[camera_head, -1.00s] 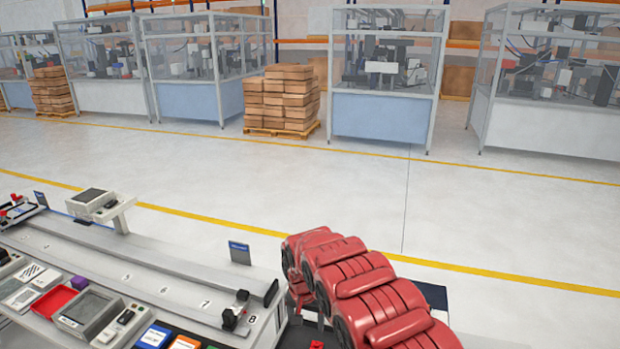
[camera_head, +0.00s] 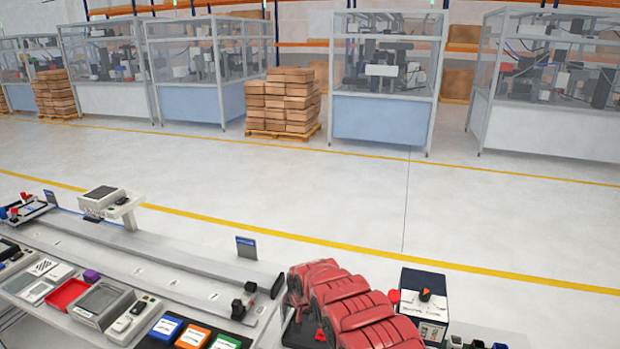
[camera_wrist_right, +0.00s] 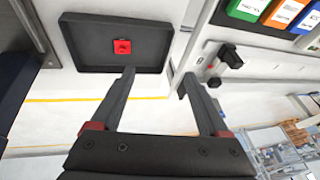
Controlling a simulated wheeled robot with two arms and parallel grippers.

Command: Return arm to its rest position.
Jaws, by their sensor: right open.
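My right arm, with red padded segments (camera_head: 350,305), reaches in from the bottom of the head view, over the right end of the bench. Its gripper (camera_wrist_right: 157,75) shows in the right wrist view with its two dark fingers apart and nothing between them. Beyond the fingertips is a black tray (camera_wrist_right: 85,52) with a small red block (camera_wrist_right: 122,46) in it. In the head view the arm hides my right gripper and part of the bench. My left arm and gripper are not in view.
A dark blue box with a white label (camera_head: 408,309) stands just right of my arm. A long grey rail (camera_head: 150,255) runs along the bench, with a red bin (camera_head: 67,294) and several coloured bins in front. Open floor (camera_head: 330,205) lies beyond.

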